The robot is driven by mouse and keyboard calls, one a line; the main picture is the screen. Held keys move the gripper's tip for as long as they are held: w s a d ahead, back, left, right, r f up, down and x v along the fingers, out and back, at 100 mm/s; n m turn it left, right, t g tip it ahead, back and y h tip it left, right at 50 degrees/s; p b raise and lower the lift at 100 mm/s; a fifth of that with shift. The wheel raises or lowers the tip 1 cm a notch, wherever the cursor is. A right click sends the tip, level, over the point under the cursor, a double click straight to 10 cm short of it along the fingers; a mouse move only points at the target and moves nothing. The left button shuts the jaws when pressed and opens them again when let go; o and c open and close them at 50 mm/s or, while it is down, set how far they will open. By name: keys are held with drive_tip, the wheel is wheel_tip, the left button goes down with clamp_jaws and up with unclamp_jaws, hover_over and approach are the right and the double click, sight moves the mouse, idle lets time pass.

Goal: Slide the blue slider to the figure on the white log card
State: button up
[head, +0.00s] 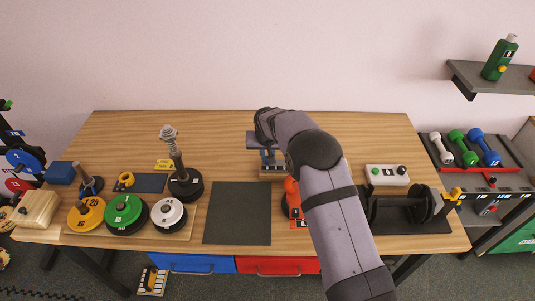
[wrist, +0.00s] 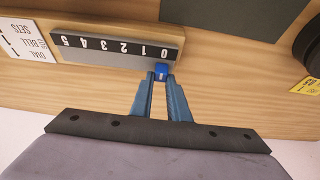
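In the wrist view the blue slider (wrist: 161,72) sits at the 0 end of a dark scale (wrist: 110,47) numbered 0 to 5. My gripper (wrist: 161,77) has one finger on each side of it, and the slider fills the narrow gap between the tips. The white log card (wrist: 27,40) lies past the 5 end, cut off by the left edge. It appears turned around; I read "BELL", "SETS" and a 1, the rest is unclear.
A dark mat (head: 237,213) lies bare in front of the scale. Weight plates (head: 123,210) and a post (head: 178,160) stand to the left. A white box with knobs (head: 387,175) and a black dumbbell (head: 412,207) are to the right of my arm.

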drive_tip(key=shift+d, duration=0.15)
clamp_jaws()
drive_tip(key=d+b, duration=0.2)
drive_tip(key=d, duration=1.3)
drive_tip(key=shift+d, duration=0.1)
drive_tip(key=o, duration=0.9)
unclamp_jaws()
drive_tip(key=shift+c, duration=0.2)
drive_tip(key=shift+r+b, duration=0.15)
drive_tip(key=shift+b, duration=0.2)
drive_tip(key=b+v, duration=0.2)
drive_tip(key=v, duration=0.5)
